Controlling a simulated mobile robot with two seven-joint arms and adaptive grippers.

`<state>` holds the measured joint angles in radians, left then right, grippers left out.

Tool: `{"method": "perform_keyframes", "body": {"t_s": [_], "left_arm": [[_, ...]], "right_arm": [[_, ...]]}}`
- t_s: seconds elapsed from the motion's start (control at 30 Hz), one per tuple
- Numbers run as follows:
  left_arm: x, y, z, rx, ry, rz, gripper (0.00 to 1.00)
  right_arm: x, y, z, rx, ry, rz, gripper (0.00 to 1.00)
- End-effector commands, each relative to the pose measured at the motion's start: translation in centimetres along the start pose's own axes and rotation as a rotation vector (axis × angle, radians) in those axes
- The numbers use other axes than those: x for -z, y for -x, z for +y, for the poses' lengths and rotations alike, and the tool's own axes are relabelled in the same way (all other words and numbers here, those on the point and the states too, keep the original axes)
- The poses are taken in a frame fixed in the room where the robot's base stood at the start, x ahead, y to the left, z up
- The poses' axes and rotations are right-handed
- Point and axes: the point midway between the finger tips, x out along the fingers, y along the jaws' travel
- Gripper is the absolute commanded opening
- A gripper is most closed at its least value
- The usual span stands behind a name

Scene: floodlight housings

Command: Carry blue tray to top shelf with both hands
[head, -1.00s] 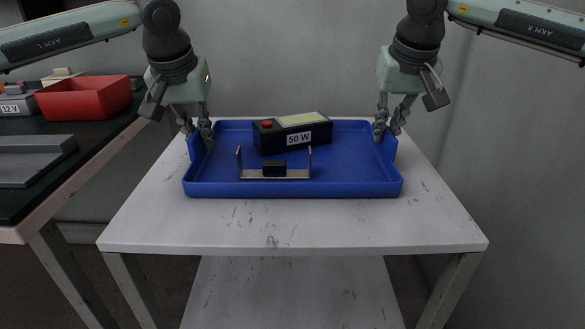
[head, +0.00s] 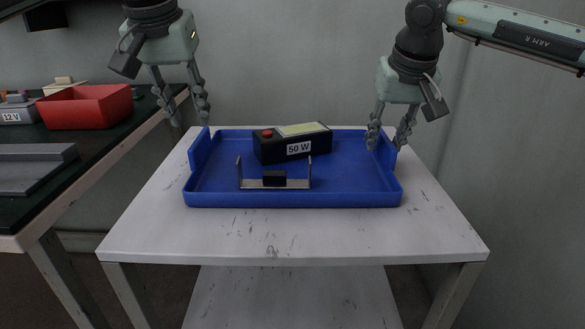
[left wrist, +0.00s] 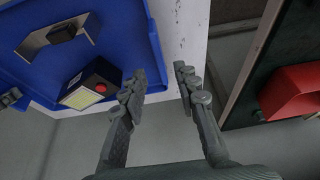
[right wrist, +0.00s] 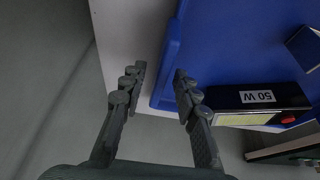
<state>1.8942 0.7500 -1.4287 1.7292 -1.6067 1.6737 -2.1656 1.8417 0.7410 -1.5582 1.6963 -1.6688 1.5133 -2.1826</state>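The blue tray (head: 230,200) rests flat on the white table. It has a raised wall at its left and right ends. In it are a black box labelled 50 W (head: 265,148) and a metal bracket with a small black block (head: 275,180). My left gripper (head: 188,112) is open and empty, above and just left of the tray's left end. The left wrist view shows its fingers (left wrist: 160,92) apart beside the tray. My right gripper (head: 389,138) is open, its fingers on either side of the right end wall. The right wrist view shows that wall (right wrist: 168,68) between its spread fingers.
A dark bench on the left holds a red bin (head: 88,106), a grey box labelled 12 V (head: 14,115) and a grey flat part (head: 30,165). The white table (head: 290,235) is bare in front of the tray and has a lower shelf. A wall stands behind.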

Motion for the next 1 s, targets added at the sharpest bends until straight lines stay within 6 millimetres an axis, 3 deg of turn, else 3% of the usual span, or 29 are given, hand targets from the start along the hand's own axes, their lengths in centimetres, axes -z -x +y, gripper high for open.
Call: {"method": "perform_keyframes", "body": {"t_s": [0.2,0.37,0.8,1.0], "left_arm": [[0.0,2.9,0.0,0.0,0.0,0.001,0.31],[0.0,3.4,0.0,0.001,0.0,-0.001,0.31],[0.0,3.4,0.0,0.001,0.0,-0.001,0.31],[0.0,3.4,0.0,0.001,0.0,-0.001,0.31]], "right_arm": [[0.0,0.0,0.0,0.0,0.0,0.0,0.31],[0.1,0.9,0.0,0.001,0.0,0.002,0.31],[0.1,9.4,-0.1,0.002,0.0,0.003,0.31],[0.0,11.6,0.0,0.001,0.0,0.001,0.31]]}}
